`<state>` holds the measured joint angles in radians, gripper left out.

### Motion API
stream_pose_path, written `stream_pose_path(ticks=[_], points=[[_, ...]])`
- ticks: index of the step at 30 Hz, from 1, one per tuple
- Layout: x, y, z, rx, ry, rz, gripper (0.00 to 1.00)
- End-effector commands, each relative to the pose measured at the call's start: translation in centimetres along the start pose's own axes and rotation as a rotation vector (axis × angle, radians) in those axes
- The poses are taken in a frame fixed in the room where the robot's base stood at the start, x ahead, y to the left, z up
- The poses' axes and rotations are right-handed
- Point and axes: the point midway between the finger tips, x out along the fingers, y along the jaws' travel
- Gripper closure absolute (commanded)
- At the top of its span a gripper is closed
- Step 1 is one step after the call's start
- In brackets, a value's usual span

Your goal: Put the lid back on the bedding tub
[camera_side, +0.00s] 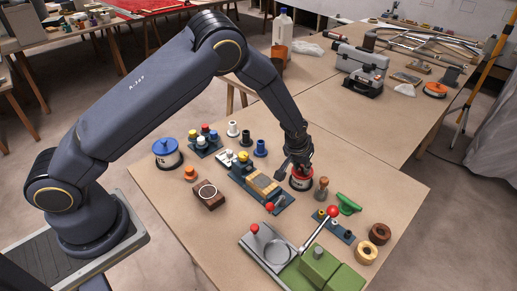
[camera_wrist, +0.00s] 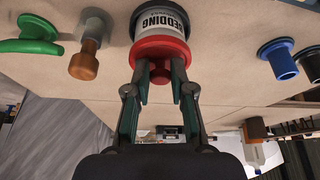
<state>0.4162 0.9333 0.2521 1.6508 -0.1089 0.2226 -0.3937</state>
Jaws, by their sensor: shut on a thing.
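The bedding tub (camera_wrist: 160,20) is a white and grey tub with the word BEDDING on its side. The red lid (camera_wrist: 160,46) with a round red knob (camera_wrist: 160,70) lies against its top in the wrist view, with no clear gap between them. Whether it is fully seated I cannot tell. My gripper (camera_wrist: 160,84) has its fingers on both sides of the knob and is shut on it. In the side view, my gripper (camera_side: 297,163) comes down from above over the tub (camera_side: 301,181) on the table, partly hiding it.
A wooden-handled tool (camera_side: 321,188) stands just right of the tub, and a green-handled object (camera_side: 348,204) lies beyond it. A blue-lidded tub (camera_side: 167,153) stands at the table's left. A blue fixture with a wooden block (camera_side: 263,184) is close on the left.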

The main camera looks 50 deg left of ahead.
Motion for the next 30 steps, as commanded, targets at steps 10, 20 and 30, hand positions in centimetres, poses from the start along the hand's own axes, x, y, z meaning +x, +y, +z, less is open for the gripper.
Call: stream_pose_path(ticks=[10,20,30], points=[[0.02,0.00,0.01,0.000,0.000,0.000,0.75],[0.02,-0.01,0.01,0.000,0.000,0.000,0.48],[0.03,-0.01,0.02,0.000,0.000,0.000,0.28]])
